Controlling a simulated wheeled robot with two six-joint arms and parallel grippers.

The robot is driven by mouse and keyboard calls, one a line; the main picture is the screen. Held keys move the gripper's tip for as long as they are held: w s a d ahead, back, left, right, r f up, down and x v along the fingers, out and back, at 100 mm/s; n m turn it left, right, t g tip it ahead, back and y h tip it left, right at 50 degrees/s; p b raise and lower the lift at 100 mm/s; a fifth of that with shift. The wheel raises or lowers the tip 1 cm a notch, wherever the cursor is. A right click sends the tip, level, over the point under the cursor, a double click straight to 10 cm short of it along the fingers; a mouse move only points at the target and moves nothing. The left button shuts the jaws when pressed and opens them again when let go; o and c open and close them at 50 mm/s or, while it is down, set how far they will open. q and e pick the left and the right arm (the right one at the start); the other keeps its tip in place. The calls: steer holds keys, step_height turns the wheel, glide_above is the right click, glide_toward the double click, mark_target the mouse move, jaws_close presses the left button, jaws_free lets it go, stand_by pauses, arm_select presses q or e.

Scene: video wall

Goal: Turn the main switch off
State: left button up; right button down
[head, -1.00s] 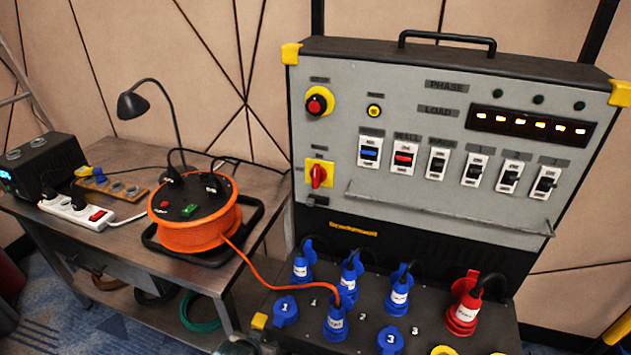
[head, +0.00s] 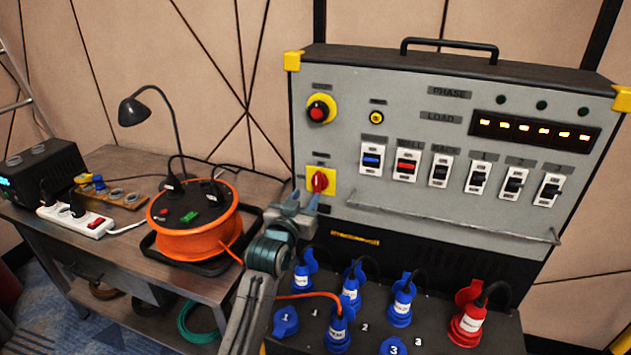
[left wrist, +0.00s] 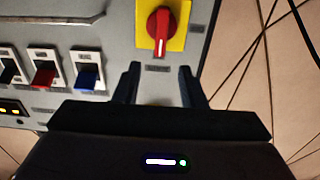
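The main switch looks to be the red rotary knob on a yellow plate (head: 320,181) at the lower left of the grey panel; its label is too small to read. In the left wrist view the knob (left wrist: 160,30) shows from close by, its handle upright in the picture with a white mark near its lower end. My left gripper (head: 302,203) is just below and in front of the knob, partly covering the plate's lower edge. In the left wrist view its two fingers (left wrist: 160,88) are apart, with nothing between them, and short of the knob. My right gripper is not in view.
Above the knob is a red button on a yellow ring (head: 318,110). A row of rocker breakers (head: 439,168) and a metal rail (head: 455,220) lie to the right. Blue plugs (head: 401,302) and an orange cable (head: 300,295) are below. An orange reel (head: 195,219) stands on the left bench.

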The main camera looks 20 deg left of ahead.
mark_target(316, 180)
arm_select(q)
steer(key=w+p, duration=0.1)
steer(key=w, duration=0.7)
steer(key=shift+w+d, duration=0.15)
steer(key=shift+w, duration=0.15)
jaws_close()
